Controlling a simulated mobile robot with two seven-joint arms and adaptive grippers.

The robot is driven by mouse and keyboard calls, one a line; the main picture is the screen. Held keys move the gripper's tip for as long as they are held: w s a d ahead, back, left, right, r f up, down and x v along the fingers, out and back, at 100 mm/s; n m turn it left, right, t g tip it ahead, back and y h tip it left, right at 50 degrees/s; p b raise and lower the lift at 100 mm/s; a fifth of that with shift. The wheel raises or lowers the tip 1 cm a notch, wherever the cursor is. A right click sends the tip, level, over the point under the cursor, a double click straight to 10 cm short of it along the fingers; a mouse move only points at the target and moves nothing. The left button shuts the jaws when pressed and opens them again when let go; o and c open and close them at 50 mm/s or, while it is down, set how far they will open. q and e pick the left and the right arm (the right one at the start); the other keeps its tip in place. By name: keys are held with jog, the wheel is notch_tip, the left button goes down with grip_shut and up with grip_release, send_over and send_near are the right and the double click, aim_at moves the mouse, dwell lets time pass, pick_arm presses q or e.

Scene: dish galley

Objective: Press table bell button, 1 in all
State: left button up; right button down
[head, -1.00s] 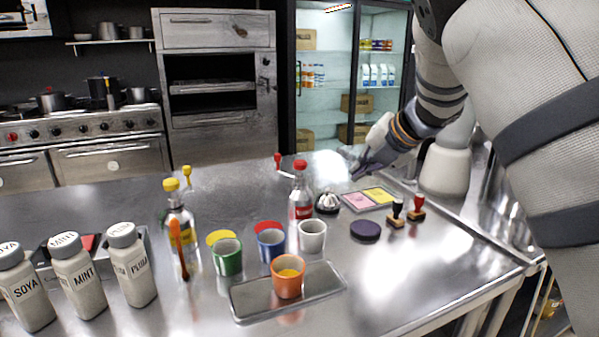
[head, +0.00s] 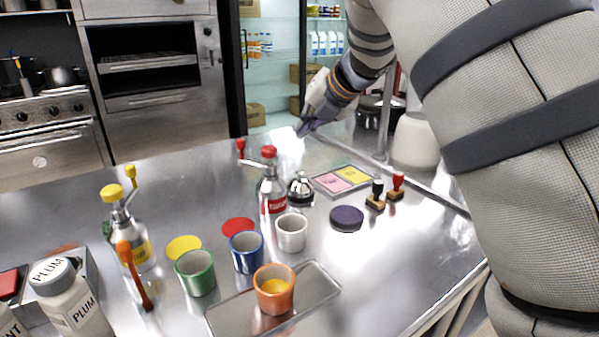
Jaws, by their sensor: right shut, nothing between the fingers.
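The table bell (head: 300,189) is a small silver dome on a dark base. It stands on the steel counter, just right of and behind a red-capped bottle that hides part of its left side. My right gripper (head: 302,132) is shut and empty. It is above the far part of the counter, behind the bell in the picture and apart from it. My left gripper is not in view.
A pink and yellow pad tray (head: 318,183), two stamps (head: 375,196) and a dark round pad (head: 346,219) lie right of the bell. The red-capped bottle (head: 271,190), a white cup (head: 291,233) and other coloured cups stand nearer. The counter's far left is clear.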

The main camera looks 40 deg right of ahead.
notch_tip(320, 180, down, 6)
jog(key=shift+f, duration=0.25)
jog(key=shift+f, duration=0.1)
dwell(1.4)
jog(key=shift+f, duration=0.35)
jog(key=shift+f, duration=0.55)
dwell(0.5)
jog(key=shift+r, duration=1)
jog(key=shift+r, duration=2.5)
